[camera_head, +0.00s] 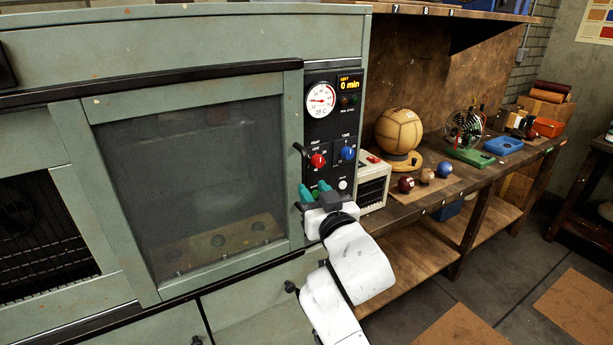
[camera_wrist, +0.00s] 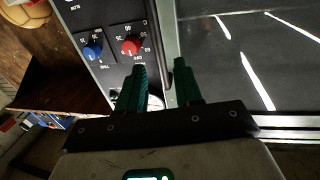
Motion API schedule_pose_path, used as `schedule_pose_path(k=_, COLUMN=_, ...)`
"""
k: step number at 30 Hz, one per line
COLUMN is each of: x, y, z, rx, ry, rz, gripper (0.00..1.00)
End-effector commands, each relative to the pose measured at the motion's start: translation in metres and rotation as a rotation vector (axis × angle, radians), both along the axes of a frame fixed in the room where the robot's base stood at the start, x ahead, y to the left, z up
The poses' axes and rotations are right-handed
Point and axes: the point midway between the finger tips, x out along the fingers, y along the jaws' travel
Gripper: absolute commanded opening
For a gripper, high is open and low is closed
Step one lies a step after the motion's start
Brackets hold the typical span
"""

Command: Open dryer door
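The dryer door (camera_head: 292,120) is a grey-green frame around a dark glass window (camera_head: 200,180) and looks shut. A black handle (camera_head: 300,150) shows at its right edge, partly hidden lower down by my gripper. My gripper (camera_head: 314,188) is at the door's right edge, in front of the control panel (camera_head: 333,120). In the wrist view the two green fingers of my gripper (camera_wrist: 159,75) are apart, over the seam between panel and door glass (camera_wrist: 240,60). A dark bar lies close to the right finger; I cannot tell whether it is between the fingers or touching.
The panel has a red knob (camera_head: 318,160) and a blue knob (camera_head: 348,153) just above my gripper. To the right, a workbench (camera_head: 440,200) holds a leather ball (camera_head: 398,130) on a stand, small balls and trays.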

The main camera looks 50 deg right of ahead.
Motion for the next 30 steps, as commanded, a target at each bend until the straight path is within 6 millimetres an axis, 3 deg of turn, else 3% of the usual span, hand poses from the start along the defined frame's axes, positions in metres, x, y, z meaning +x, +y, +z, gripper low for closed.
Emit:
schedule_pose_path(k=3, x=0.021, y=-0.011, z=0.002, rx=-0.003, ry=0.003, rz=0.000, gripper=0.35)
schedule_pose_path(k=10, x=0.048, y=-0.025, z=0.001, rx=-0.002, ry=0.002, rz=0.000, gripper=0.35)
schedule_pose_path(k=23, x=0.057, y=-0.029, z=0.000, rx=0.001, ry=0.002, rz=0.001, gripper=0.35)
schedule_pose_path(k=30, x=0.057, y=-0.029, z=0.000, rx=0.001, ry=0.002, rz=0.001, gripper=0.14)
